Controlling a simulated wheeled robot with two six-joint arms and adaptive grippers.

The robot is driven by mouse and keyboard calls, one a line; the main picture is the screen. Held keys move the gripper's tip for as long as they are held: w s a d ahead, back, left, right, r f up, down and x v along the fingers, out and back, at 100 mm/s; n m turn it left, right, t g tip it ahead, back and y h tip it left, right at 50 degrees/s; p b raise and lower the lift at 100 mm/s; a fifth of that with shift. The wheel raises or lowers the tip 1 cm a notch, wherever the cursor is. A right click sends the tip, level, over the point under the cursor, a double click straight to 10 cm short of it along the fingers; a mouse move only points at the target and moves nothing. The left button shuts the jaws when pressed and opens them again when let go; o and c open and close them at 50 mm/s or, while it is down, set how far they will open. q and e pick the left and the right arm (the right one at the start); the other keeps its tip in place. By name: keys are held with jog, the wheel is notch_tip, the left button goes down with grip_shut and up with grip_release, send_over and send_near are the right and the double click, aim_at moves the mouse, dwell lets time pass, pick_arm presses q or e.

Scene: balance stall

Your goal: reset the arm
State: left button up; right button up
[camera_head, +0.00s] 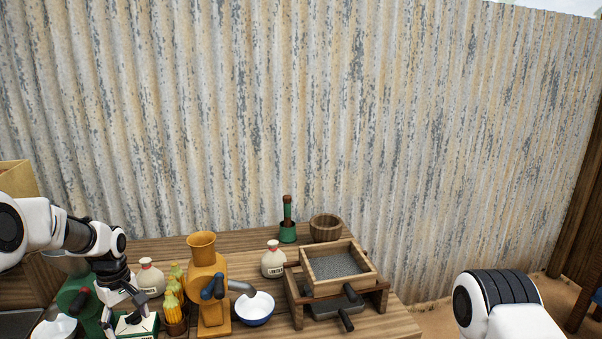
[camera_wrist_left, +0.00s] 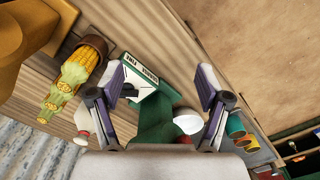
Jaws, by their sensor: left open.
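My left arm comes in from the left, and its gripper (camera_head: 128,308) points down over the left front part of the wooden table (camera_head: 385,322). In the left wrist view the two fingers of the left gripper (camera_wrist_left: 157,80) stand wide apart with nothing held between them.
Near the left gripper are a green machine (camera_head: 78,302), corn cobs in a pot (camera_head: 174,312), a white sack (camera_head: 150,277) and an orange grinder (camera_head: 205,285). A bowl (camera_head: 254,310) and a wooden sieve box (camera_head: 303,268) stand further right. A corrugated wall (camera_head: 300,120) closes the back.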

pick_arm(q)
jog(key=s+d+f+m+g, duration=0.2)
jog(key=s+d+f, duration=0.3)
jog(key=s+f, duration=0.6)
jog(key=s+d+f+m+g, duration=0.1)
jog(key=s+d+f+g, duration=0.3)
jog(key=s+f, duration=0.65)
jog(key=s+d+f+m+t, duration=0.1)
jog(key=s+d+m+t, duration=0.1)
jog(key=s, duration=0.5)
jog(key=s+d+m+t, duration=0.3)
jog(key=s+m, duration=0.3)
jog(key=s, duration=0.2)
jog(key=shift+f+t+b, duration=0.3)
jog(key=shift+f+t, duration=0.1)
jog(key=shift+t, duration=0.2)
